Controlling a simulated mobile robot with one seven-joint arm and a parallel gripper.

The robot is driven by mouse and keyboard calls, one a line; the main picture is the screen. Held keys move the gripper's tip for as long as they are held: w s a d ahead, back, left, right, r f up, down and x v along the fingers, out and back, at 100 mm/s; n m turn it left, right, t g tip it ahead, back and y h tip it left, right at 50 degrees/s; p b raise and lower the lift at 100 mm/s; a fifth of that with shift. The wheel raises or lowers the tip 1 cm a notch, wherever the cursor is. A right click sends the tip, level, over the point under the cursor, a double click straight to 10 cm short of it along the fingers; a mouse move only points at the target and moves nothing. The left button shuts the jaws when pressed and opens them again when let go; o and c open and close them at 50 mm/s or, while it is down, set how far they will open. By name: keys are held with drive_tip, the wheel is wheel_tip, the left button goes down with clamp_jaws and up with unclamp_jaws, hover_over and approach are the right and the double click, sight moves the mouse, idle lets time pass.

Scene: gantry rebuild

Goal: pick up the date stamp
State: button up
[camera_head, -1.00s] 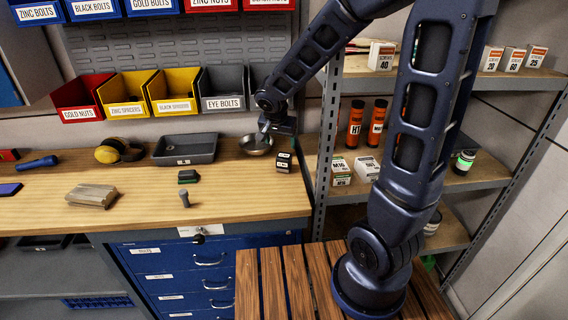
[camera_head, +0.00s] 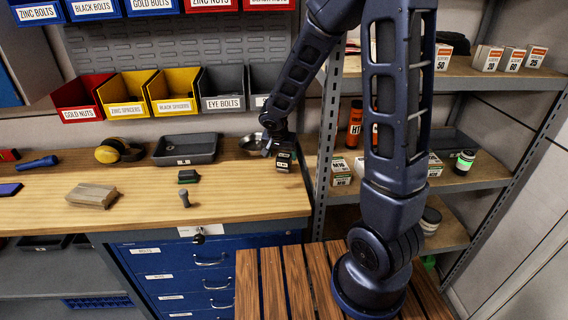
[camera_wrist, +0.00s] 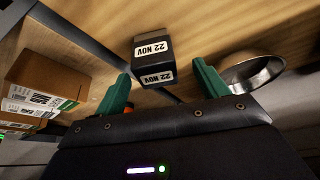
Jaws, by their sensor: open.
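The date stamp (camera_wrist: 153,58) is a small black block with white "22 NOV" labels. In the wrist view it stands on the wooden bench just beyond the fingertips, about midway between them. In the head view the date stamp (camera_head: 283,166) is at the right end of the bench, partly covered by my gripper. My gripper (camera_wrist: 160,80) has two green fingers, spread apart with nothing between them. In the head view my gripper (camera_head: 283,150) is at the stamp, and its fingers are hard to make out.
A metal bowl (camera_wrist: 252,72) lies close beside the right finger. Shelves with cartons (camera_wrist: 45,78) are at the left in the wrist view. A grey tray (camera_head: 185,149), a dark green-topped block (camera_head: 188,177) and a small grey peg-like thing (camera_head: 184,198) are farther left on the bench.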

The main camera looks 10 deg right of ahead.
sight(284, 155)
drive_tip(key=shift+d+x, duration=0.15)
drive_tip(key=shift+x, duration=0.95)
drive_tip(key=shift+d+x, duration=0.15)
drive_tip(key=shift+x, duration=0.95)
drive_tip(key=shift+r, duration=0.1)
drive_tip(key=c, duration=1.1)
drive_tip(key=shift+r, duration=0.1)
